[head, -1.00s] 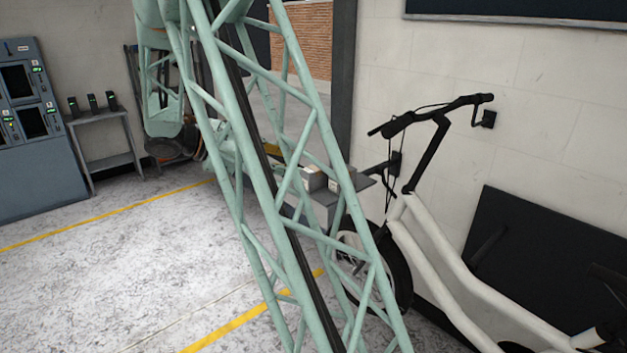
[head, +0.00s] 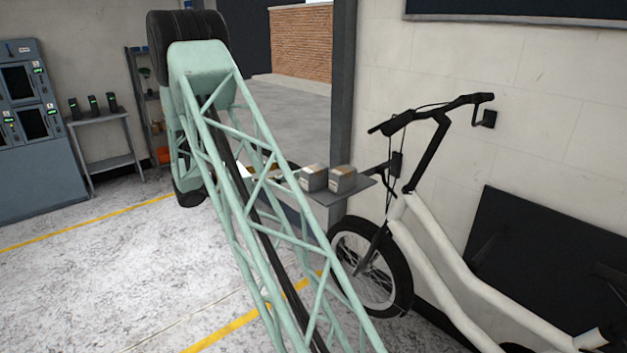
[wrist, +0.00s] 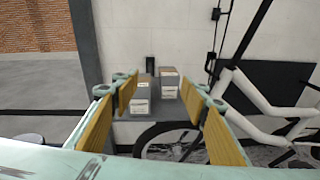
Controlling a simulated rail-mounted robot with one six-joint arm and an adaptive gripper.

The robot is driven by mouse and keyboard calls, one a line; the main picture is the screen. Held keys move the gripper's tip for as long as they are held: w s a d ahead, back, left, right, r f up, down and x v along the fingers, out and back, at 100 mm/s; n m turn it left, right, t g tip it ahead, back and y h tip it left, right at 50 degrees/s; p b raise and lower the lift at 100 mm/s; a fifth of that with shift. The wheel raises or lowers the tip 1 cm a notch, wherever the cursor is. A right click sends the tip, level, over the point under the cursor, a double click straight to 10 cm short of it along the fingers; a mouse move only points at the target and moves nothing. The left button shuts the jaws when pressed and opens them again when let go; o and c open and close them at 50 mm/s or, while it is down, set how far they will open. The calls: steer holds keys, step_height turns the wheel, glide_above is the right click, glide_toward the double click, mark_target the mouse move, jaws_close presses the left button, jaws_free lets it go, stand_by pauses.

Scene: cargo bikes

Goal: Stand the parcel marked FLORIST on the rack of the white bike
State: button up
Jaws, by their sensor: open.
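The white bike (head: 430,240) leans along the wall at the right, its front wheel towards the middle. A flat grey rack (head: 330,192) juts out over that wheel. Two grey box parcels with brown tops stand on it side by side, a left parcel (head: 313,178) and a right parcel (head: 342,179). In the wrist view a nearer parcel (wrist: 140,100) and another parcel (wrist: 168,86) show pale labels too small to read, so I cannot tell which is FLORIST. My gripper (wrist: 160,97) is open, its tan pads apart and framing the parcels from a distance. The head view hides it behind my arm.
A blue-grey cabinet (head: 38,120) and a small side table (head: 105,140) with several dark devices stand at the left. A shelf unit (head: 148,105) stands behind my arm. A dark panel (head: 535,270) is behind the bike. The floor at left is clear.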

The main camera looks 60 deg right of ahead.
steer(key=n+h, duration=0.1)
steer(key=n, duration=0.1)
glide_toward(314, 168)
steer(key=a, duration=0.3)
steer(key=shift+w+a+f+t, duration=0.2)
steer(key=shift+w+t, duration=0.1)
steer(key=shift+t, duration=0.1)
steer(key=shift+b+x, duration=0.95)
steer(key=shift+x, duration=3.3)
steer(key=shift+r, duration=0.15)
steer(key=shift+b+x, duration=0.8)
steer(key=shift+x, duration=1.75)
steer(key=shift+r, duration=0.1)
steer(key=shift+c, duration=0.2)
steer(key=c, duration=0.8)
steer(key=shift+r, duration=0.15)
steer(key=shift+c, duration=0.2)
